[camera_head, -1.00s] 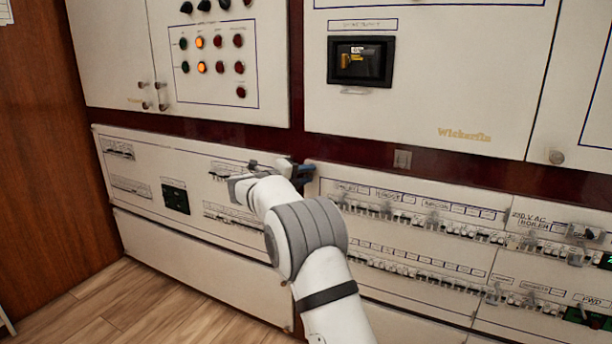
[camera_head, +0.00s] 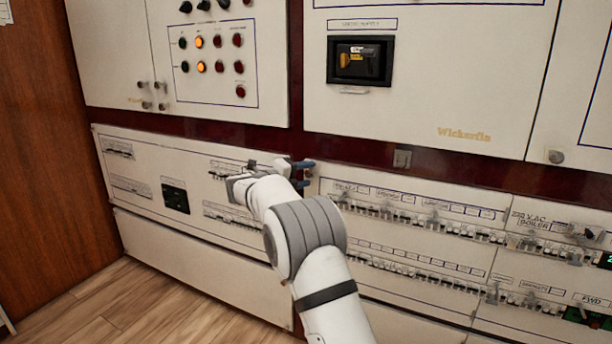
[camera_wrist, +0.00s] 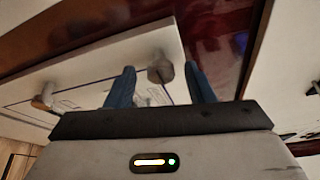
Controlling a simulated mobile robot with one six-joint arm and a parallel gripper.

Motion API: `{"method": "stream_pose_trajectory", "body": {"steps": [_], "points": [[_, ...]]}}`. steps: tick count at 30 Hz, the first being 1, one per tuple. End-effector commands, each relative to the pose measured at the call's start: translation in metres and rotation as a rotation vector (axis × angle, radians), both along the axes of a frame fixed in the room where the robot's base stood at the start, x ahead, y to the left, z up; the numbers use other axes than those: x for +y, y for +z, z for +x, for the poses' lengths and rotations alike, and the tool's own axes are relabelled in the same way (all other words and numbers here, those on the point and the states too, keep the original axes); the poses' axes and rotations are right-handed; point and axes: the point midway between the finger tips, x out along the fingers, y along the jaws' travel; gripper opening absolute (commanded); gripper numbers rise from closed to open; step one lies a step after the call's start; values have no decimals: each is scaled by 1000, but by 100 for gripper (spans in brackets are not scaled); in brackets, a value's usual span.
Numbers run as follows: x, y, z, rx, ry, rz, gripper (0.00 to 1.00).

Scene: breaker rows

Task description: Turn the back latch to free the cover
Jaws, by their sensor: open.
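My gripper (camera_wrist: 160,82) shows in the wrist view with two blue fingers spread apart. A grey rounded latch knob (camera_wrist: 160,68) stands between the fingertips, with no clear contact on either side. It sits near the edge of a white cover panel (camera_wrist: 110,72), beside a dark red strip. A second latch knob (camera_wrist: 45,95) stands on the same panel, further left. In the head view my gripper (camera_head: 305,174) is at the right end of the lower left white panel (camera_head: 150,165). My arm and gripper hide the latch there, and I cannot tell whether it has turned.
A breaker panel (camera_head: 420,250) with several rows of switches lies just right of my gripper. A dark red strip (camera_head: 240,132) runs above, below an upper cabinet with a button panel (camera_head: 213,55). The wooden floor (camera_head: 110,310) at lower left is clear.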

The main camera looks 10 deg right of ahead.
Motion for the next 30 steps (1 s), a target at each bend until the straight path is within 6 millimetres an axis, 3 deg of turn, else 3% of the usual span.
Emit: {"method": "stream_pose_trajectory", "body": {"steps": [12,25,28,30], "points": [[55,7,-34,1,1,0,48],[62,7,-39,0,0,0,48],[59,23,-38,2,31,-12,48],[55,50,-34,11,96,-35,48]]}}
